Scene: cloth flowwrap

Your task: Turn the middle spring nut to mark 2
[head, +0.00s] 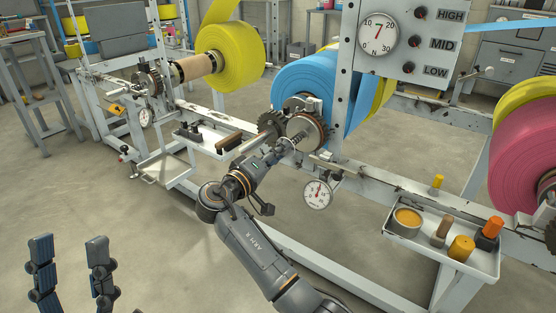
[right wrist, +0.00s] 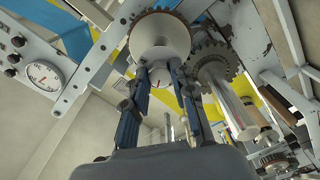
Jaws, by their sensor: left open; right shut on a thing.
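My right gripper (head: 286,146) reaches up to the hub of the blue roll (head: 305,85) at the middle station. In the right wrist view its two fingers (right wrist: 158,70) are closed on the middle spring nut, a pale round part (right wrist: 160,42) in front of an orange-rimmed toothed disc. In the head view the fingers and hub parts mostly hide the nut, and I cannot read marks on it. A small dial gauge (head: 317,195) hangs below the hub, with its red needle near upright. My left gripper (head: 70,270) is open and empty at the lower left, over the floor.
A panel with a large dial (head: 379,33) and HIGH, MID and LOW knobs stands above. A parts tray (head: 460,258) is at the right, another tray (head: 208,145) left of the hub. A yellow roll (head: 232,55) and a pink roll (head: 525,155) flank it.

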